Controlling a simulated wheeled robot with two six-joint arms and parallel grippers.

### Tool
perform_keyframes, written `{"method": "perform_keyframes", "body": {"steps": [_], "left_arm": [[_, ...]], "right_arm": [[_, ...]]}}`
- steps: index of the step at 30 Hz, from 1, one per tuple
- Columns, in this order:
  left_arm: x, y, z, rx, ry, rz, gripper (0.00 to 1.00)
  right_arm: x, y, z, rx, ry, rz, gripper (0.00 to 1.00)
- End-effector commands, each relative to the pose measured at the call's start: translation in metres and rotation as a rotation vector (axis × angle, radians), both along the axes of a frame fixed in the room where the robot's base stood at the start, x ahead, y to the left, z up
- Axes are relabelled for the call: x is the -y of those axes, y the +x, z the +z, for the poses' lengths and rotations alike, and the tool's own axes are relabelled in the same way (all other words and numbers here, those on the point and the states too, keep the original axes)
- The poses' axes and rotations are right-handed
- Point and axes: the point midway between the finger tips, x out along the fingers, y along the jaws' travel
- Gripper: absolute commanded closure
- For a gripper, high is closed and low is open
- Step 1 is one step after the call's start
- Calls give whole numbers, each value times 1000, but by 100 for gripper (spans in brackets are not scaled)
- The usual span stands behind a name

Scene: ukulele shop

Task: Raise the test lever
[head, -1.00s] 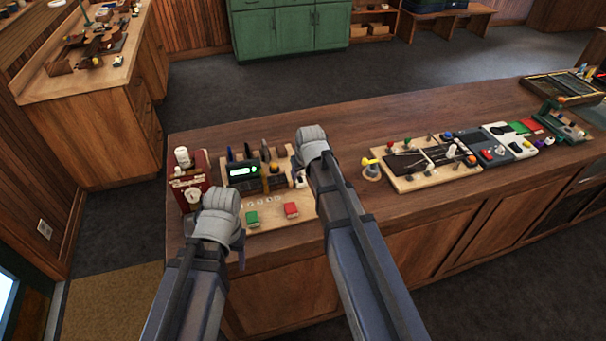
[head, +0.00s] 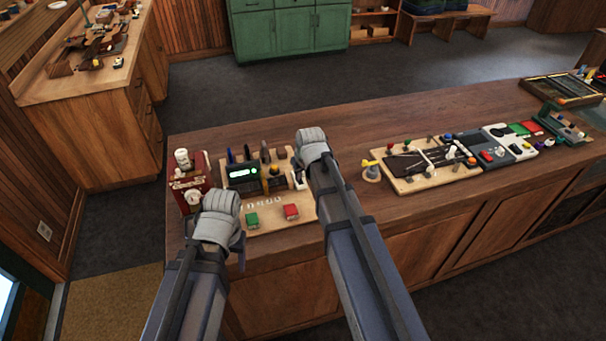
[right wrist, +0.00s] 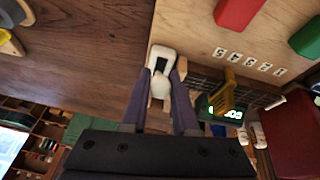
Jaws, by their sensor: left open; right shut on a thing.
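The test lever seems to be the white piece with a dark slot and a rounded white knob (right wrist: 160,86) in the right wrist view. It sits at the edge of a pale wooden board (right wrist: 200,25). My right gripper (right wrist: 161,78) has its two fingers on either side of the knob, shut on it. In the head view, a bit of the white piece (head: 298,181) shows beside my right arm, which hides the rest. My left gripper (head: 240,250) is open at the board's front left; its wrist hides most of it.
The board carries a green-lit display (head: 243,172), a green block (head: 252,220) and a red block (head: 291,211). A dark red box (head: 189,180) stands at the left. A yellow-topped piece (head: 370,170) and another tool board (head: 425,165) lie to the right. The counter's back is clear.

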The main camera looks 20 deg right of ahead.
Motion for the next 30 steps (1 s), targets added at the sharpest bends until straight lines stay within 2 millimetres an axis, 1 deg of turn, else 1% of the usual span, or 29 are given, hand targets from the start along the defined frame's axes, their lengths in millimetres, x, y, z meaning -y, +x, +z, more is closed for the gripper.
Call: {"method": "perform_keyframes", "body": {"steps": [21,26,30], "left_arm": [[0,0,1,0,0,0,42],[0,0,7,0,0,1,42],[0,0,17,0,0,2,42]], "right_arm": [[0,1,0,-4,0,0,100],[0,5,4,-38,-1,1,100],[0,13,9,-113,-3,1,100]]}}
